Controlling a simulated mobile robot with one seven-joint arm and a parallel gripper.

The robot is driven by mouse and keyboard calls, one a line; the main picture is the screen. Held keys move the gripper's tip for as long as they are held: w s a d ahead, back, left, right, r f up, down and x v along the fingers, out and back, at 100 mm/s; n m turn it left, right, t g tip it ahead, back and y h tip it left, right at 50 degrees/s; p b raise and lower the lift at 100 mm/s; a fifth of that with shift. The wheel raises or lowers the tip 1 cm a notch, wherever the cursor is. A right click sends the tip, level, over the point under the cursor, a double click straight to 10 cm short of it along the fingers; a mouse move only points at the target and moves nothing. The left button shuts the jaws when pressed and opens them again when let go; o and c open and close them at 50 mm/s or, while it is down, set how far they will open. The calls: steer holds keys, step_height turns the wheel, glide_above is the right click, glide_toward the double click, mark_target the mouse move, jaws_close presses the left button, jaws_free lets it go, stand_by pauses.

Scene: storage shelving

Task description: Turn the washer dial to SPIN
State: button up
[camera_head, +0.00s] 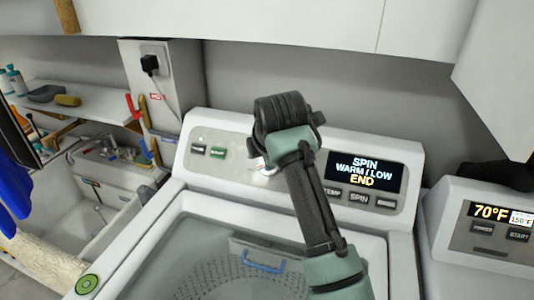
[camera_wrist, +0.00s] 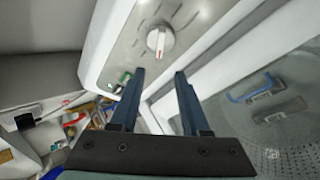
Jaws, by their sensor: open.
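The washer (camera_head: 200,180) stands in the middle of the head view. Its display (camera_head: 364,168) reads "SPIN", "WARM / LOW" and "END". The washer dial (camera_wrist: 160,40) is a round white knob with a red mark in the wrist view. In the head view my arm covers most of the dial. My gripper (camera_wrist: 158,75) is open and empty, with its two dark blue fingers apart. In the wrist view the dial lies just beyond the fingertips, near the line between them, and no contact shows. The gripper's fingers are hidden behind my wrist in the head view.
Panel buttons (camera_head: 358,197) sit under the display, and a green button (camera_head: 218,153) is at left. The clear lid (camera_head: 200,250) with its blue handle (camera_head: 263,267) lies before the panel. A second machine (camera_head: 480,250) stands right. A sink (camera_head: 100,205) is at left; cabinets hang above.

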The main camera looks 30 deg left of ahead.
steer(key=shift+v, duration=1.4)
